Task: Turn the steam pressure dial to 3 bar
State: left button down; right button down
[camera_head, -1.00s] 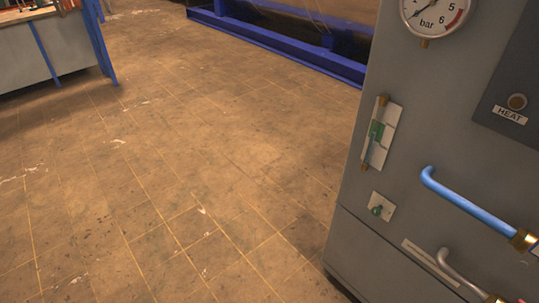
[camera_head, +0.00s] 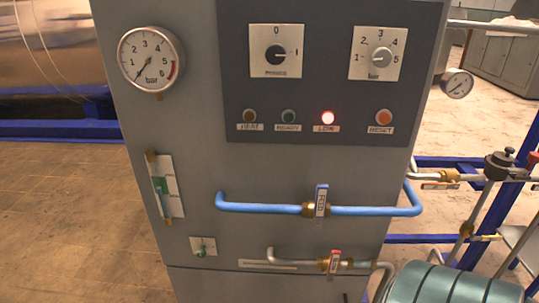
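The steam pressure dial (camera_head: 381,57) is a small light grey knob on a white square plate marked 1 to 5 and "bar". It sits at the upper right of the dark control panel (camera_head: 347,93) on a grey cabinet. The knob's pointer seems to face left towards 1, but it is too small to be sure. A round pressure gauge (camera_head: 151,58) at the upper left of the cabinet has its needle at the low end of the scale. Neither of my grippers is in view.
A black power knob (camera_head: 275,56) is left of the dial. A blue pipe (camera_head: 370,211) with a valve sticks out lower down.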

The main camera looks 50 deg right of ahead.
aim_at(382, 57)
jog(key=z, duration=1.55)
